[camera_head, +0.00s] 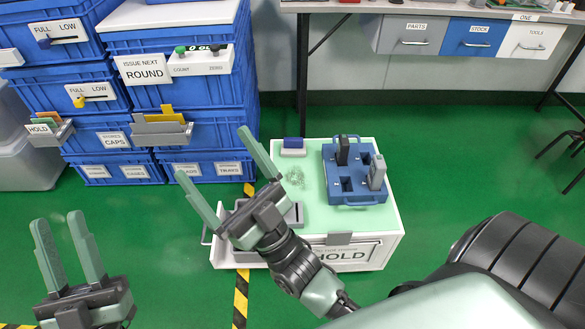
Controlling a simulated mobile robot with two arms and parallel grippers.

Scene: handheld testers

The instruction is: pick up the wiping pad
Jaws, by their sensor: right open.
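What looks like the wiping pad, a small block with a blue top and pale lower part (293,147), lies at the back left of the pale green top of a white cart (391,215). My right gripper (212,152) is open and empty, left of the pad and apart from it in the picture. Its wrist covers part of a grey holder (293,214) at the cart's left side. My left gripper (57,218) is open and empty at the lower left, far from the cart.
A blue tray (368,200) on the cart holds a dark tester (343,150) and a grey tester (377,172). A clear tangled item (296,177) lies beside it. Stacked blue crates (200,97) stand behind left. A bench with drawers (470,39) is at the back right.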

